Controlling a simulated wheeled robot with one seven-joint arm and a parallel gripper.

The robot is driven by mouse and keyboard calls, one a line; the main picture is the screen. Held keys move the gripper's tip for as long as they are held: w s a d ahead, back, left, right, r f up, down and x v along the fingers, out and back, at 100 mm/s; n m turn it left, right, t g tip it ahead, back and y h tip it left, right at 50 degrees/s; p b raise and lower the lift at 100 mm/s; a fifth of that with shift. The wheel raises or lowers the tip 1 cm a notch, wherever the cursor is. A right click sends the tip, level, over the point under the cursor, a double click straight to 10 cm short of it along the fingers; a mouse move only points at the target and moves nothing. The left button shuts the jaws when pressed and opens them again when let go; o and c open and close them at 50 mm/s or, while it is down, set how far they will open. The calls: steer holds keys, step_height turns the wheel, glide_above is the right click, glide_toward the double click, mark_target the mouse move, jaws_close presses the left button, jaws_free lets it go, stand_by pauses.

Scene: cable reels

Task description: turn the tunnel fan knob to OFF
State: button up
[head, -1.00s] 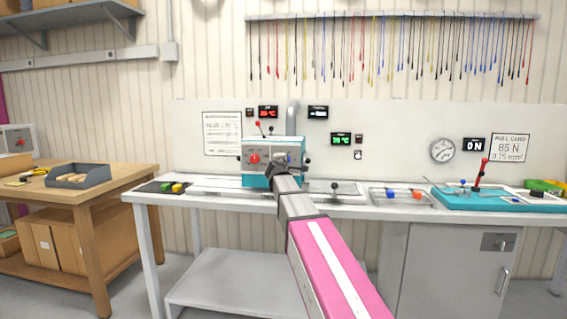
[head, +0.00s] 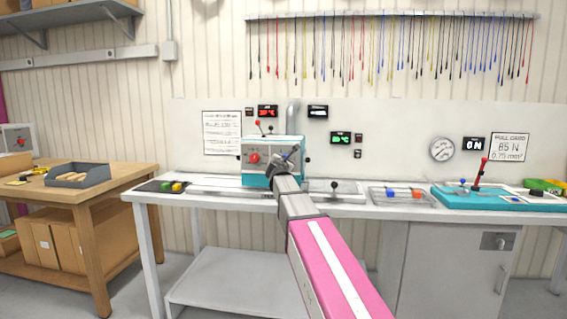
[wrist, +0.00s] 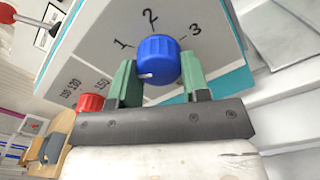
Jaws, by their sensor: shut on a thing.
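A blue knob (wrist: 158,58) with a white pointer mark sits on the face of a white and teal machine (head: 257,148). The marks 1, 2 and 3 are printed around it. The pointer mark is at the knob's lower left in the wrist view, below the 1. No OFF label is readable. My gripper (wrist: 160,84) has its two green fingers on either side of the knob, shut on it. In the head view my gripper (head: 288,160) is at the machine's right front and hides the knob.
A red knob (wrist: 90,102) with a number scale is left of the blue one, also in the head view (head: 254,158). Levers with red balls (head: 258,124) stand on the machine. A clear tray (head: 403,196) and a teal pull tester (head: 500,198) are to the right.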

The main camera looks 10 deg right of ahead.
steer(key=n, duration=0.5)
steer(key=shift+s+d+f+n, duration=0.1)
steer(key=shift+n, duration=0.3)
stand_by(0.4)
steer(key=o, duration=0.9)
steer(key=v, duration=1)
steer(key=shift+s, duration=0.35)
